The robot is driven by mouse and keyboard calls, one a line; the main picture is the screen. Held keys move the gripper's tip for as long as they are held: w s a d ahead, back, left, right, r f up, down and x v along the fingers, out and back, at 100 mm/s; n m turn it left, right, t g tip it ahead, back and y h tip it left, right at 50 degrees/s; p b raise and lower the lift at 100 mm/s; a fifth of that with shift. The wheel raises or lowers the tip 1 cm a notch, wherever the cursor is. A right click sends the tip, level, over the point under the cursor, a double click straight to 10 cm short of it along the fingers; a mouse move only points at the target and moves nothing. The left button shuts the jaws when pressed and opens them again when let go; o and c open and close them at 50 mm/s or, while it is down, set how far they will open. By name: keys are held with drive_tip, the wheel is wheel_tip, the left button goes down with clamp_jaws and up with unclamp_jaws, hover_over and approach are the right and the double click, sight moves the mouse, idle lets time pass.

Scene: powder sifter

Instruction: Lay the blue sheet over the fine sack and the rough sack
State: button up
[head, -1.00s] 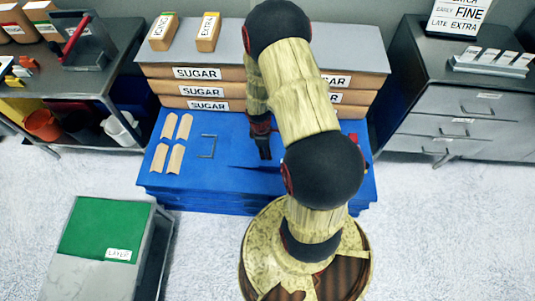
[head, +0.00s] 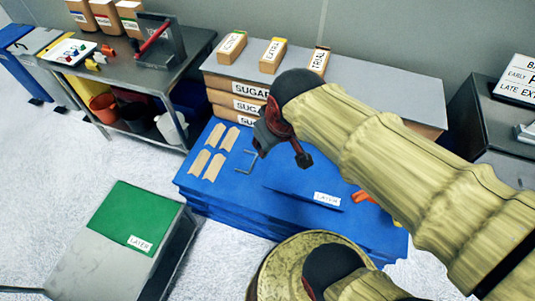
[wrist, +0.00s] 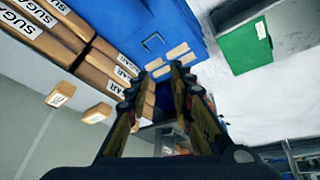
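A flat dark-blue piece, perhaps the blue sheet, lies on the blue stack (head: 235,188), with a white LATER label (head: 327,198) at its right; its outline is hard to tell. Three small brown sacks stand on the grey top: a green-marked one (head: 232,44), a yellow-marked EXTRA one (head: 272,56) and a third (head: 319,60). Several more stand on the left bench, including a red-marked one (head: 105,17). I cannot tell which are fine and rough. My gripper (head: 285,148) is above the blue stack, its fingers (wrist: 160,72) apart and empty.
Brown SUGAR boxes (head: 234,104) stand under the grey top (head: 405,87). Paper strips (head: 207,152) and a wire handle (head: 247,160) are on the blue stack. A green-topped grey cabinet (head: 95,262) stands front left. The left bench (head: 190,45) bears a tray. White floor lies between.

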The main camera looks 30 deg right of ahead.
drive_tip(key=s+a+r+m, duration=0.1)
drive_tip(key=s+a+r, duration=0.2)
drive_tip(key=s, duration=0.1)
drive_tip(key=shift+s+t+y, duration=0.4)
drive_tip(key=shift+d, duration=0.1)
idle(1.3)
